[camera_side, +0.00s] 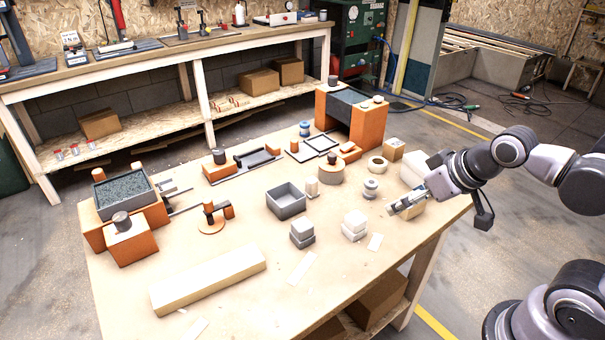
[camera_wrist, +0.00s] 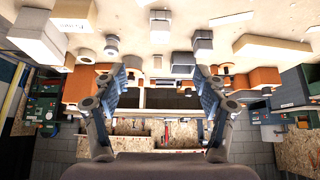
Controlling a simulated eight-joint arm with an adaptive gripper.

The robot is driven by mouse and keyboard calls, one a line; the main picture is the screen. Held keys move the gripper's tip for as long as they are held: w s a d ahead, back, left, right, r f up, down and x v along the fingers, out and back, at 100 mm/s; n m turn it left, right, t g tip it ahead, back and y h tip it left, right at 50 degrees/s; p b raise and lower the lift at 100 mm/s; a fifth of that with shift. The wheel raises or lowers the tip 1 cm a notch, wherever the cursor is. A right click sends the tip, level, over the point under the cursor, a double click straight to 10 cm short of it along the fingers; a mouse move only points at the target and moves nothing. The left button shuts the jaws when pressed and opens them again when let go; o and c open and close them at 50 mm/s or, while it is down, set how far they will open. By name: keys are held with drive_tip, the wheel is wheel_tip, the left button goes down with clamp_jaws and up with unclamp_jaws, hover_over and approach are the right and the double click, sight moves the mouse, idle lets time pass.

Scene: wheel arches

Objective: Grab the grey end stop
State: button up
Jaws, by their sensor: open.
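A small grey block (camera_side: 302,234), made of two stacked parts, stands on the table's front half; it looks like the end stop, but I cannot be sure. A similar white block (camera_side: 354,226) stands to its right. My gripper (camera_side: 393,207) is at the table's right edge, low over the top, right of both blocks and apart from them. In the wrist view my gripper (camera_wrist: 164,66) shows two spread fingers with nothing held between them. That view looks inverted, with the table at the top.
An open grey tray (camera_side: 286,200) stands behind the grey block. A long cream beam (camera_side: 208,281) lies at front left. A small grey round piece (camera_side: 370,188) and a white box (camera_side: 411,173) are near my gripper. Orange fixtures (camera_side: 368,125) stand at the back.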

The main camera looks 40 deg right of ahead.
drive_tip(key=m+g+h, duration=0.2)
drive_tip(key=m+g, duration=0.5)
drive_tip(key=m, duration=1.1)
hover_over(302, 224)
drive_tip(key=a, duration=0.1)
wheel_tip(302, 224, down, 5)
drive_tip(key=shift+w+f, duration=0.15)
drive_tip(key=shift+w+a+f, duration=0.15)
drive_tip(key=shift+a+f, duration=0.1)
drive_tip(key=shift+f, duration=0.3)
drive_tip(key=shift+s+d+f, duration=0.1)
drive_tip(key=shift+d+f, duration=0.2)
drive_tip(key=shift+f, duration=1.4)
drive_tip(key=shift+s+d+f, duration=0.1)
drive_tip(key=shift+d+f, duration=0.15)
drive_tip(key=shift+f, duration=1.4)
drive_tip(key=shift+s+d+f, duration=0.1)
drive_tip(key=shift+d+f, duration=0.2)
drive_tip(key=shift+f, duration=1.4)
drive_tip(key=c, duration=1.3)
